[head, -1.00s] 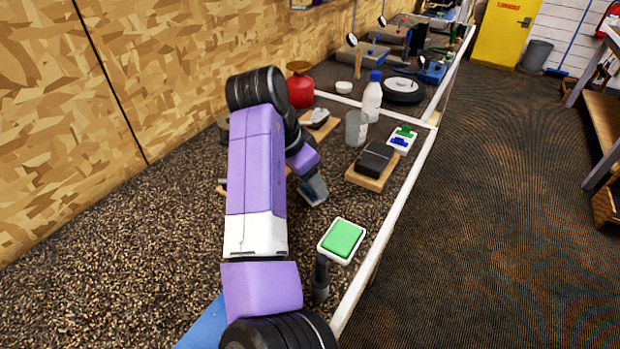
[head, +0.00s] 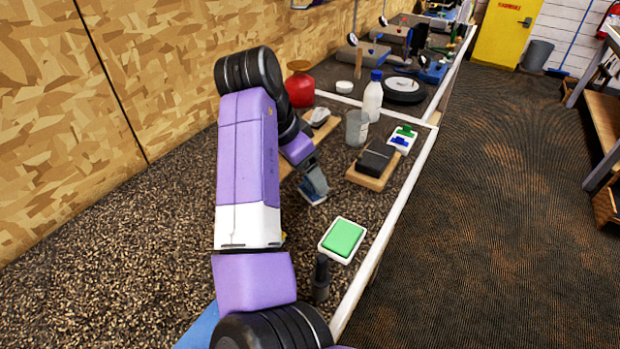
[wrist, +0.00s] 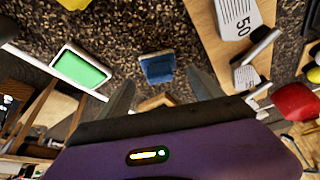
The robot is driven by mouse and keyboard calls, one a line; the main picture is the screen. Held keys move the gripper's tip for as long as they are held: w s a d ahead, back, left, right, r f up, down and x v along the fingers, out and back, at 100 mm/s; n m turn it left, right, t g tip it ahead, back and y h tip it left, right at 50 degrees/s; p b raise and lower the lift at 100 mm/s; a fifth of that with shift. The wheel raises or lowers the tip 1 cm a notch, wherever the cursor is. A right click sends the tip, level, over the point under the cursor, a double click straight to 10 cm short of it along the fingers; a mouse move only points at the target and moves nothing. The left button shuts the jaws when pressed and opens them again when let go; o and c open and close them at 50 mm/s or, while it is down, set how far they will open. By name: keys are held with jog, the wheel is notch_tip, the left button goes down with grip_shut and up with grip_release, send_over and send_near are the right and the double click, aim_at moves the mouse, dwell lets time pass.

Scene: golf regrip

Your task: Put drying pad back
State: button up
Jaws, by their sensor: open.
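A small blue pad (wrist: 158,68) with a paler edge lies on the dark speckled bench top. It also shows in the head view (head: 314,200), partly covered by my gripper (head: 312,182). In the wrist view my gripper (wrist: 160,80) is open, with one finger on each side of the pad's near end and nothing held. I cannot tell whether the fingers touch it. A white tray with a green pad (head: 343,238) lies nearer, by the bench's white front rail; it also shows in the wrist view (wrist: 82,68). Which pad is the drying pad is not marked.
A dark upright piece (head: 321,277) stands just before the green pad's tray. A wooden board with a black block (head: 376,158), a clear cup (head: 356,128), a white bottle (head: 373,97) and a red container (head: 300,85) stand behind. Bench space left of my arm is clear.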

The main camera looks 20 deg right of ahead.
jog(key=v, duration=0.9)
jog(key=shift+a, duration=0.1)
